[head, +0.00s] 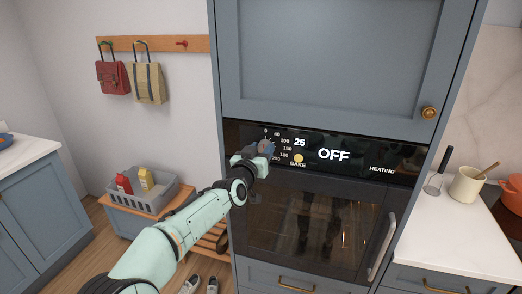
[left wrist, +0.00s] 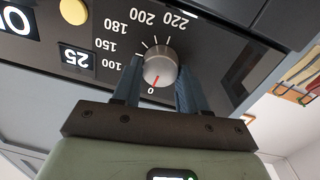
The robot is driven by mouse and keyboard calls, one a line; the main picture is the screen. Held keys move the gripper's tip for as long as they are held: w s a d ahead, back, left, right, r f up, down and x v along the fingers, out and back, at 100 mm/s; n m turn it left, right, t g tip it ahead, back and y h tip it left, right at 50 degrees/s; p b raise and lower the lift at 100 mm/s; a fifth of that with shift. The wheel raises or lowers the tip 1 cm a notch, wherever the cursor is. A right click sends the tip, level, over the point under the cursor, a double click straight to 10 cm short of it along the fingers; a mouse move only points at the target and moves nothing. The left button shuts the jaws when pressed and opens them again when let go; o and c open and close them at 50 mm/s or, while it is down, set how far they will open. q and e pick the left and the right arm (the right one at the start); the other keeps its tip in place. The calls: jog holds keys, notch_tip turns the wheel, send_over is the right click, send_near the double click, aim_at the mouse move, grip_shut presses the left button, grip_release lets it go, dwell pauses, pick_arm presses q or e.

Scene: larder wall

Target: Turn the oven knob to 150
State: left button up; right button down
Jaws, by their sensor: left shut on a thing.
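The oven knob (left wrist: 160,62) is a silver dial on the black control panel (head: 345,137). In the left wrist view, which is upside down, its red mark points at the 0 of the white scale, and 150 is also readable. My left gripper (head: 266,148) is at the panel, with one blue-grey finger on each side of the knob, shut on it. In the head view the gripper mostly hides the knob. The display beside the scale reads 25 and OFF. A yellow button (head: 298,159) labelled BAKE is near the gripper. My right gripper is not in view.
The oven door (head: 310,225) is below the panel, with its handle (head: 382,246) at right. A cupboard door with a brass knob (head: 429,113) is above. A bench with a grey basket (head: 140,190) stands left.

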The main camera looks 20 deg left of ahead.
pick_arm(q)
jog(key=m, duration=0.3)
jog(key=shift+d+r, duration=0.1)
jog(key=m, duration=0.3)
jog(key=shift+d+m, duration=0.1)
jog(key=shift+m, duration=0.3)
jog(key=shift+d+m+g+y+b, duration=0.1)
jog(key=shift+m+g+y+b, duration=0.3)
jog(key=shift+m+b, duration=2.7)
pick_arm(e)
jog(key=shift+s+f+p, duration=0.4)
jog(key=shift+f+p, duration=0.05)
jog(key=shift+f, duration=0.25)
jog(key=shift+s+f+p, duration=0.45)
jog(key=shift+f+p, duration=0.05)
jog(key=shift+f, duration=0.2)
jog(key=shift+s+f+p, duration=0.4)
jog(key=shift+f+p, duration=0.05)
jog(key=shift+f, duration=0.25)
pick_arm(q)
jog(key=m, duration=0.3)
jog(key=o, duration=1.1)
jog(key=shift+c, duration=0.2)
